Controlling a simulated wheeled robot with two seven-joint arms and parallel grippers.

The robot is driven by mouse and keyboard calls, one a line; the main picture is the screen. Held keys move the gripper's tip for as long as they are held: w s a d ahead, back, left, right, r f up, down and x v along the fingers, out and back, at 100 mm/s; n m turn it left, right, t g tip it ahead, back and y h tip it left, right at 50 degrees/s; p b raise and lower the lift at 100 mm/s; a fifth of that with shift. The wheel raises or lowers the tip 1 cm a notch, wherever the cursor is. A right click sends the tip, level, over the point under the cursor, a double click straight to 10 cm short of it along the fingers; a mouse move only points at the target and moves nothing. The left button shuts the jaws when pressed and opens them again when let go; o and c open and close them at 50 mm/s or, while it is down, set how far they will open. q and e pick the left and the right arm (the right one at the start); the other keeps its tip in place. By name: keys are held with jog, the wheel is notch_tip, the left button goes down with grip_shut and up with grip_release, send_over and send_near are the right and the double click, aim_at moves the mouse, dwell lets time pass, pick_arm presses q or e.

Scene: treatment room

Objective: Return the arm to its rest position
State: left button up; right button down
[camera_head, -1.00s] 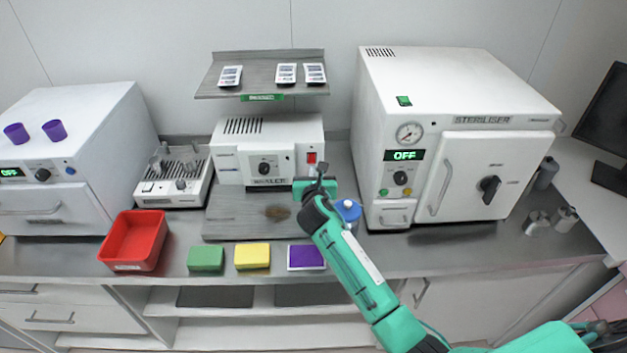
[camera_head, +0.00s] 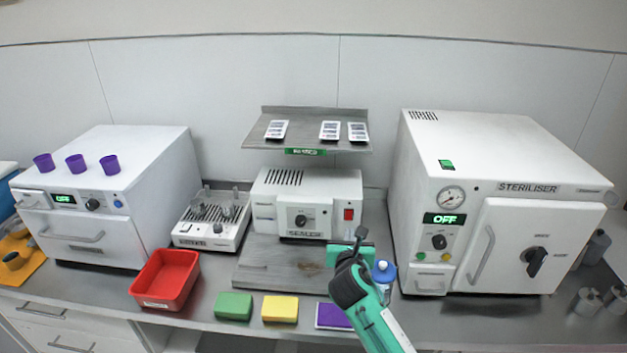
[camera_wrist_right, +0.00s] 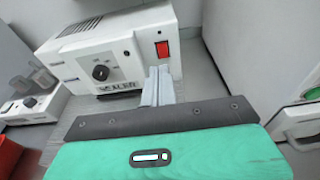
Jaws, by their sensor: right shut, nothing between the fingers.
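My right gripper (camera_head: 361,236) is in front of the white sealer box (camera_head: 306,203), at the right part of the grey board (camera_head: 262,262). In the right wrist view its fingers (camera_wrist_right: 158,86) are shut together with nothing between them, pointing toward the sealer's red switch side. My right arm comes up from the bottom of the head view. A blue-topped bottle (camera_head: 384,272) stands just right of the gripper, partly hidden by it. My left gripper does not show.
A steriliser (camera_head: 490,240) stands at the right. A shelf (camera_head: 262,135) with three packs hangs above the sealer. Three purple cups (camera_head: 76,164) top the left machine.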

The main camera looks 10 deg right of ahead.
jog(key=s+d+f+m+g+y, duration=0.1)
jog(key=s+f+m+g, duration=0.2)
jog(key=s+f+m, duration=0.5)
jog(key=s+d+f+m+g+y, duration=0.15)
jog(key=s+f+m+g, duration=0.25)
jog(key=s+m, duration=0.7)
jog(key=s+a+f+m+g+y, duration=0.15)
jog(key=s+m+g, duration=0.35)
jog(key=s+m, duration=1.2)
jog(key=s+f+n+g, duration=0.1)
jog(key=s+f+n, duration=0.2)
jog(key=f, duration=1.3)
jog(key=s+f+n, duration=0.2)
jog(key=s+f, duration=0.2)
jog(key=f, duration=1.2)
jog(key=s+d+f, duration=0.2)
jog(key=s+f, duration=0.7)
jog(key=s+d+f+g, duration=0.1)
jog(key=s+f, duration=0.8)
jog(key=shift+s+d+f+n, duration=0.15)
jog(key=shift+d+n, duration=0.15)
jog(key=shift+d, duration=0.1)
